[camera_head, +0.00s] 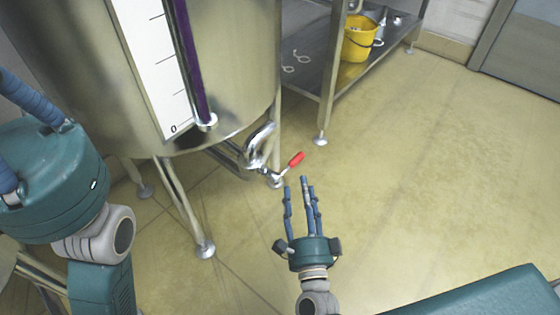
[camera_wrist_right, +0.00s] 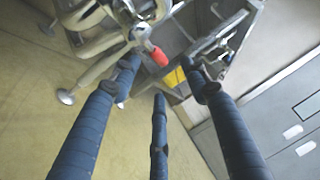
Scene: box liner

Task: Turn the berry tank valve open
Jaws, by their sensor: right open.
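The steel berry tank (camera_head: 245,60) stands at the upper left of the head view, with a scale strip and a dark purple sight tube. Its outlet pipe (camera_head: 262,143) bends down to a valve with a red handle (camera_head: 295,159), which points up and to the right. In the wrist view the red handle (camera_wrist_right: 159,56) shows beyond the fingers, near the top centre. My right gripper (camera_head: 302,184) is open and empty, its blue fingers extended just below the red handle; I see no clear contact. My left gripper is out of view; only part of my left arm shows.
A steel rack (camera_head: 335,75) with a yellow bucket (camera_head: 358,40) on its lower shelf stands behind the valve. Tank legs (camera_head: 186,208) reach the floor left of my right gripper. The tan floor (camera_head: 430,160) to the right is clear.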

